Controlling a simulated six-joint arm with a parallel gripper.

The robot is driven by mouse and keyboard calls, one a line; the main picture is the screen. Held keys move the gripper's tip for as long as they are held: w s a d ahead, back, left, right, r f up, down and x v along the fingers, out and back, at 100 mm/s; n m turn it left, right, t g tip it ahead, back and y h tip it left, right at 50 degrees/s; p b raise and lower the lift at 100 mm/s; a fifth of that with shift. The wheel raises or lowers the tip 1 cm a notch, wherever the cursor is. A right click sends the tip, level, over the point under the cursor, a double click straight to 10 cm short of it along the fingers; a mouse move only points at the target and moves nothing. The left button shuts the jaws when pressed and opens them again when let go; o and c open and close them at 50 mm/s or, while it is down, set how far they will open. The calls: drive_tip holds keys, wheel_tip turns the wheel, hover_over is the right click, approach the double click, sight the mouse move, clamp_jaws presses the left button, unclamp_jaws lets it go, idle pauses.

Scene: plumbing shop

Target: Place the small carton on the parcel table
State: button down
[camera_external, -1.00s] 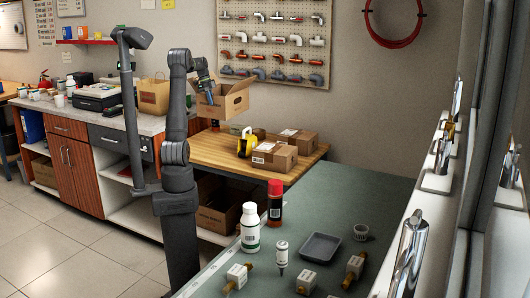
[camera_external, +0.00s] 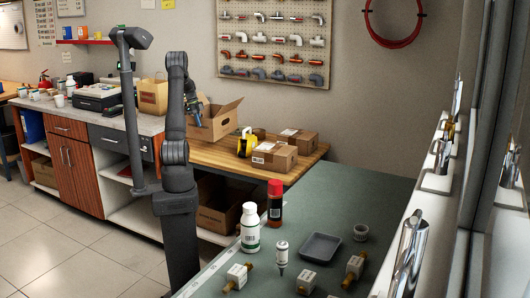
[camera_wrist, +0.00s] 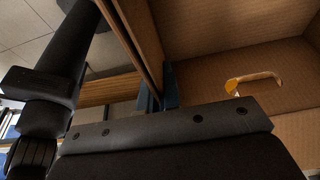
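The small carton (camera_external: 218,124) is an open brown cardboard box with its flaps up. It is upright at the back left of the wooden parcel table (camera_external: 222,158), at or very near the tabletop; I cannot tell if it touches. My gripper (camera_external: 194,110) is at the carton's left side, partly hidden behind my arm. In the wrist view the blue fingers of my gripper (camera_wrist: 160,92) pinch one wall of the carton (camera_wrist: 225,75). The carton's inside looks empty, with a hand hole in one wall.
A yellow and black tape dispenser (camera_external: 246,143) stands right of the carton. Two closed parcels (camera_external: 274,156) (camera_external: 300,140) sit further right. The green counter (camera_external: 345,200) in front holds bottles, a grey tray and fittings. The table's front left strip is clear.

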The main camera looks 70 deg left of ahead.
sight(201, 139)
wheel_tip(201, 139, down, 8)
drive_tip(key=shift+r, duration=0.1)
idle(0.4)
drive_tip(key=c, duration=1.6)
unclamp_jaws()
drive_tip(key=shift+c, duration=0.2)
drive_tip(key=v, duration=1.2)
drive_tip(key=x, duration=1.1)
drive_tip(key=shift+w+f, duration=0.15)
drive_tip(key=shift+f, duration=0.25)
drive_tip(key=shift+d+r, duration=0.1)
drive_tip(key=shift+r, duration=1.65)
